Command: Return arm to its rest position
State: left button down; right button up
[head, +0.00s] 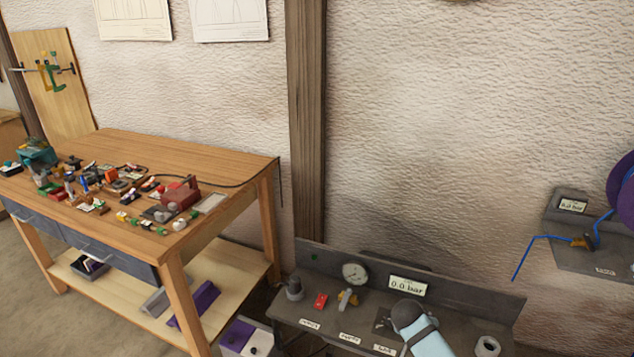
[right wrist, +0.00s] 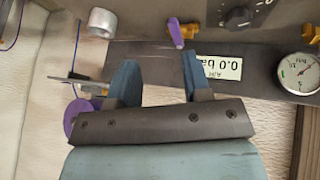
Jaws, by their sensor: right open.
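My right gripper (right wrist: 157,62) shows in the right wrist view with its two blue fingers spread apart and nothing between them. Beyond the fingertips, the dark control panel appears upside down, with a white "0.0 bar" display (right wrist: 219,68) past the right finger. A light blue and grey part of my right arm shows at the bottom of the head view, in front of the panel (head: 460,290). My left gripper is in neither view.
A cluttered wooden workbench (head: 215,151) stands left.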

jog(key=s+d+r+h, duration=0.2)
jog(key=d+r+h, duration=0.1)
jog(key=d, duration=1.3)
jog(key=s+d+r+h, duration=0.2)
jog(key=d+r, duration=0.1)
jog(key=d, duration=1.3)
jog(key=s+a+f+n+t+y, duration=0.3)
jog(key=s+a+f+n+y, duration=0.4)
jog(key=s+a+f, duration=0.5)
jog(key=s+a+r+n+t+y, duration=0.25)
jog(key=s+a+n+y, duration=0.3)
jog(key=s+a, duration=0.75)
jog(key=s+a+r+m+t+y, duration=0.1)
jog(key=s+a+r+m, duration=0.1)
jog(key=a, duration=0.5)
jog(key=s+a+r+m+t, duration=0.1)
jog(key=a+m, duration=0.1)
jog(key=a, duration=0.6)
pick_arm(q)
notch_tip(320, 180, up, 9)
jog(key=p, duration=0.8)
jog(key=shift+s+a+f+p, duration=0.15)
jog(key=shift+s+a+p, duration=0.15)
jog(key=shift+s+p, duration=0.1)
pick_arm(e)
notch_tip(320, 180, up, 9)
jog(key=shift+d+f, duration=0.2)
jog(key=shift+d, duration=0.05)
